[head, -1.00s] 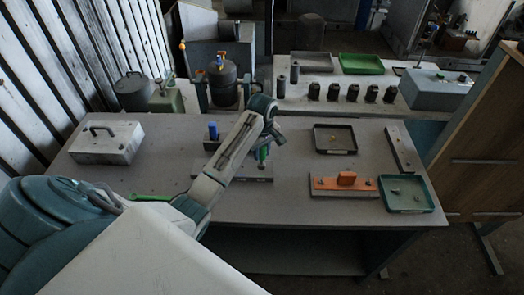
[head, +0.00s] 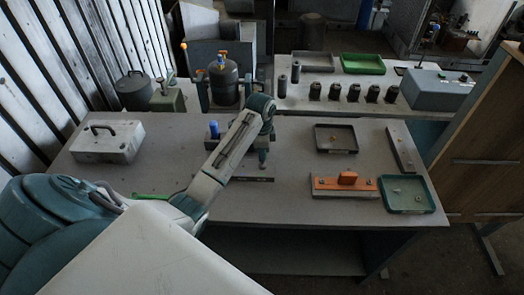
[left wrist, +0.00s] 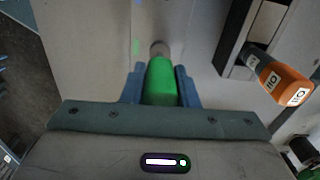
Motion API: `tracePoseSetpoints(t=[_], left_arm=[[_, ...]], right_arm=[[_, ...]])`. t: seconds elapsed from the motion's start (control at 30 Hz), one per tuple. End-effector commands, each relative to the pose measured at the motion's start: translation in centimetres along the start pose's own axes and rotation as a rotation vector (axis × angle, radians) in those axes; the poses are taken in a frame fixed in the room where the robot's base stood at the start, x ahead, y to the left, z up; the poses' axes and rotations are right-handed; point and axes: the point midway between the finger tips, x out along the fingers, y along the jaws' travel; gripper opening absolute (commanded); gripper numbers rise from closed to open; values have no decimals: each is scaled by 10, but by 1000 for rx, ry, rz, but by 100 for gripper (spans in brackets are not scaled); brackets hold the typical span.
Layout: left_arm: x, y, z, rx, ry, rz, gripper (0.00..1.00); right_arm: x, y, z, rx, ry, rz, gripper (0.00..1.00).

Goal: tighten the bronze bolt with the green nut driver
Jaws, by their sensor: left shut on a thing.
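My left gripper (left wrist: 160,85) is shut on the green handle of the nut driver (left wrist: 160,80) in the left wrist view. The driver's grey socket end (left wrist: 158,48) points away from the camera, over the grey table. In the head view my left gripper (head: 263,158) hangs at the rack, and the green handle is mostly hidden there. The bronze bolt cannot be picked out for certain; a tiny yellowish piece (head: 333,137) lies in the dark tray. My right gripper is not in view.
An orange-handled tool (left wrist: 280,82) stands close right of the gripper in the left wrist view. A blue-handled tool (head: 214,130) stands in the rack (head: 250,179). An orange fixture (head: 328,184) and a green tray (head: 408,208) lie at right. The table's front middle is clear.

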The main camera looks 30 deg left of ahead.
Motion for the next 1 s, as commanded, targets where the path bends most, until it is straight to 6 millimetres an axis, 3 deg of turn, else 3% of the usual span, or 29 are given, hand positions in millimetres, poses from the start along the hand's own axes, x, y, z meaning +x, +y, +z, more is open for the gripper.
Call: tracePoseSetpoints(t=[0.23,0.27,0.37,0.4,1.0], left_arm=[[0,0,0,85,0,1,0],[0,0,0,84,0,1,21],[0,0,0,84,0,1,1],[0,0,0,83,0,1,0],[-19,-1,-1,82,1,0,0]], right_arm=[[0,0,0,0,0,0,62],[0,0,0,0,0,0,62],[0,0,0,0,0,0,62],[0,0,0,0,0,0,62],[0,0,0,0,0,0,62]])
